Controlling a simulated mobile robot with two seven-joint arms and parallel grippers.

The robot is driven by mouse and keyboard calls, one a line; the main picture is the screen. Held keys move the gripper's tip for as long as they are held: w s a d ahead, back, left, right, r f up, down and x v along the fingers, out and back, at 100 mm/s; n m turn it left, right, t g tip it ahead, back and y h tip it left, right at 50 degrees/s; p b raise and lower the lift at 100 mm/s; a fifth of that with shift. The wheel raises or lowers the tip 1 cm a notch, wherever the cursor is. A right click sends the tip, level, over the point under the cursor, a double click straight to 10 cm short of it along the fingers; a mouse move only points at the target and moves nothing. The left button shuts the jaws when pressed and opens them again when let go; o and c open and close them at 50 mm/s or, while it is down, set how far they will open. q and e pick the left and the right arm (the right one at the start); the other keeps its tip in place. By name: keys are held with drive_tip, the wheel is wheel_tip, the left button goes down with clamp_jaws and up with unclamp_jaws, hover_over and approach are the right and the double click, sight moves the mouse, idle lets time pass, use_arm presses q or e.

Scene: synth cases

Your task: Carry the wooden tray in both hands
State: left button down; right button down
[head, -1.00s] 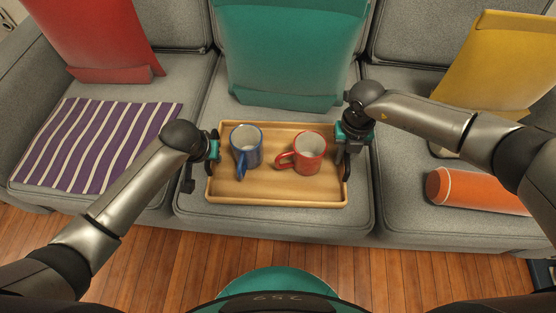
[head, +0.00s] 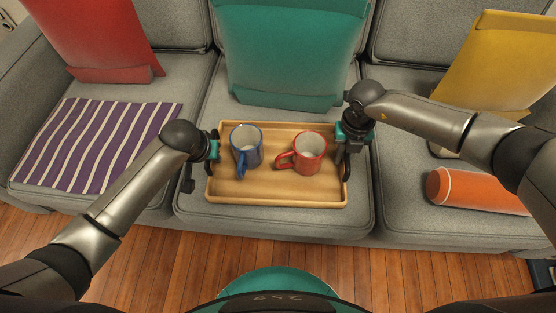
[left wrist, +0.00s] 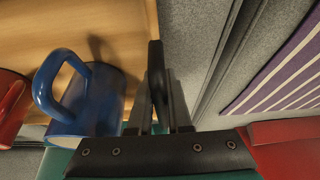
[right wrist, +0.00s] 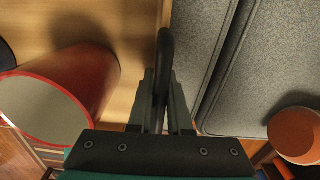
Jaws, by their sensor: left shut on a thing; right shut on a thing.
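The wooden tray (head: 270,191) is at the middle seat of the sofa in the head view; I cannot tell whether it touches the cushion. A blue mug (head: 246,149) and a red mug (head: 306,153) stand upright on it. My left gripper (head: 211,158) is shut on the tray's dark handle at the left end, which shows in the left wrist view (left wrist: 156,80). My right gripper (head: 347,158) is shut on the dark handle at the right end, seen in the right wrist view (right wrist: 164,75). Parts of both handles are hidden by the fingers.
A teal cushion (head: 290,50) stands behind the tray. A striped purple cloth (head: 95,145) lies on the left seat. An orange roll (head: 475,190) lies on the right seat, below a yellow cushion (head: 495,65). A red cushion (head: 95,35) leans at the left. Wooden floor (head: 150,265) shows in front.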

use_arm(q)
drive_tip(key=shift+r, duration=0.25)
use_arm(e)
drive_tip(key=shift+w+r, duration=0.1)
drive_tip(key=shift+r, duration=0.15)
